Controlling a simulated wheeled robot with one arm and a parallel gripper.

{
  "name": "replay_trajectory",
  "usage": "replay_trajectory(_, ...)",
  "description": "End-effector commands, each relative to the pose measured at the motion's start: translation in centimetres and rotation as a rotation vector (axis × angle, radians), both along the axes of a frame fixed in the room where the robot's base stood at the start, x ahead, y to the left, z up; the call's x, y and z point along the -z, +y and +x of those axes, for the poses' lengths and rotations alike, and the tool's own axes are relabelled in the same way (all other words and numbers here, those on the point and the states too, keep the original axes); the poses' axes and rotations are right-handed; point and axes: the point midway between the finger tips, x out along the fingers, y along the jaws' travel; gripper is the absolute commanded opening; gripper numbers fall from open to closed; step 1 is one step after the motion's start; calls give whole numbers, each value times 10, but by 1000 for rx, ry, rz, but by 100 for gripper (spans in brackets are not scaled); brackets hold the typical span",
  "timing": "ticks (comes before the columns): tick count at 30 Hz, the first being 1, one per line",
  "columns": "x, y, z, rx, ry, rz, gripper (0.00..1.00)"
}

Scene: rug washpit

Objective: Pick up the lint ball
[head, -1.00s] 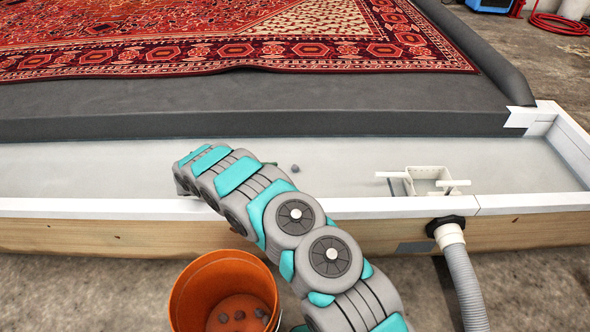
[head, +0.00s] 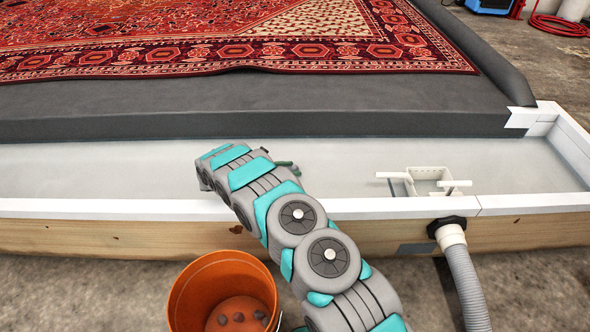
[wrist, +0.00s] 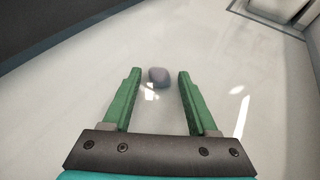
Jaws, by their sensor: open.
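The lint ball (wrist: 158,77) is a small grey lump on the wet, pale floor of the trough. In the wrist view it lies between the far ends of my gripper's two green fingers, a little nearer the left one, with a gap on both sides. My gripper (wrist: 153,76) is open and holds nothing. In the head view only a bit of a green finger (head: 290,166) shows beside my arm, and the lint ball is hidden there.
An orange bucket (head: 182,300) with several grey lumps inside stands on the floor before the trough's white rim (head: 90,209). A white drain box (head: 430,174) sits in the trough at right. A grey hose (head: 462,275) leaves the front wall. A patterned rug (head: 180,50) lies behind.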

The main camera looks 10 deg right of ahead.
Motion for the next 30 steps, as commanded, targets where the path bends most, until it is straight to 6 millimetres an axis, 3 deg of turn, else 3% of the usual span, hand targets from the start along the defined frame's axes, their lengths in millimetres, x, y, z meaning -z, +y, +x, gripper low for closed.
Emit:
replay_trajectory(2,0,0,0,0,0,0,49)
replay_trajectory(15,0,0,0,0,0,0,0)
replay_trajectory(30,0,0,0,-1,0,1,0)
